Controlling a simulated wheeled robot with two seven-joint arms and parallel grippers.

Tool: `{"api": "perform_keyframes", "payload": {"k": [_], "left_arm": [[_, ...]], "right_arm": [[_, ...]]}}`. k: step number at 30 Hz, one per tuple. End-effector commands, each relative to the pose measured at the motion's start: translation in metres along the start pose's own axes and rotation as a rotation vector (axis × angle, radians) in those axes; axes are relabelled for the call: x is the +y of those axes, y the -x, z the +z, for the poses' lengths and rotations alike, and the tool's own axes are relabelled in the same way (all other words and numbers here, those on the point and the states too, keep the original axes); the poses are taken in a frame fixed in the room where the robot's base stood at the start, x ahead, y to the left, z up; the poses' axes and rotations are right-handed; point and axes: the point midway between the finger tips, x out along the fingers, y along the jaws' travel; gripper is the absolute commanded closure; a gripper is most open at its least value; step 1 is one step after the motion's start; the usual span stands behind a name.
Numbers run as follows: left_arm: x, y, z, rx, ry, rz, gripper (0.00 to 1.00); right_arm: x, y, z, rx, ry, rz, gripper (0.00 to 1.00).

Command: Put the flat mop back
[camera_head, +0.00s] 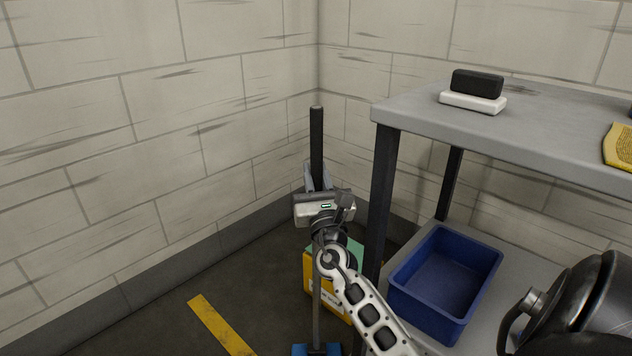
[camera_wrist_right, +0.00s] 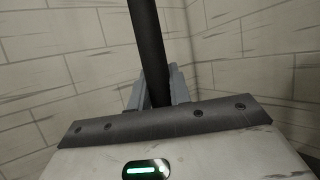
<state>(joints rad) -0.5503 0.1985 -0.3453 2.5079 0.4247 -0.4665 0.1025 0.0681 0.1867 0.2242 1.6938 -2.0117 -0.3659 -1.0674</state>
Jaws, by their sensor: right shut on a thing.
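The flat mop stands about upright near the wall corner. Its dark handle (camera_head: 316,140) rises above my right gripper (camera_head: 317,180), and its thin pole runs down to a blue mop head (camera_head: 318,349) at the bottom edge of the head view. My right gripper is shut around the handle. In the right wrist view the dark handle (camera_wrist_right: 147,45) passes between the grey fingers (camera_wrist_right: 155,88). My arm hides part of the pole. Whether the mop head touches the floor cannot be told. My left gripper is not in view.
A yellow box with a green top (camera_head: 345,245) stands behind the pole. A grey shelf table (camera_head: 420,112) is to the right, with a black-and-white eraser-like block (camera_head: 474,92), a yellow cloth (camera_head: 620,146) and a blue bin (camera_head: 445,280). A yellow stripe (camera_head: 220,326) marks open floor left.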

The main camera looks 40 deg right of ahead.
Motion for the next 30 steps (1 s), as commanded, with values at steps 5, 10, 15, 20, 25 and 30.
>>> {"api": "perform_keyframes", "payload": {"k": [5, 10, 15, 20, 25, 30], "left_arm": [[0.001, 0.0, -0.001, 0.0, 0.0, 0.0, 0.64], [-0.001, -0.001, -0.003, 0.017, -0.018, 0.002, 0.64], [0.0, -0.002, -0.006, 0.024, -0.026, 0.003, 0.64], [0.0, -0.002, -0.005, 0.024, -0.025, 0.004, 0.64], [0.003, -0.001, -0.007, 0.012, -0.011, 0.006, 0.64], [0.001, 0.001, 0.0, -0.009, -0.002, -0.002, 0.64]], "right_arm": [[-0.001, -0.002, 0.005, -0.009, -0.001, -0.002, 1.0], [-0.001, -0.001, 0.002, -0.008, 0.0, -0.002, 1.0], [0.0, 0.0, 0.0, -0.001, 0.0, -0.001, 0.59], [0.0, 0.0, 0.0, -0.001, 0.0, -0.001, 0.59], [0.0, -0.001, 0.003, -0.001, 0.0, -0.001, 0.59], [0.0, 0.029, 0.001, 0.003, 0.001, 0.001, 0.59]]}}
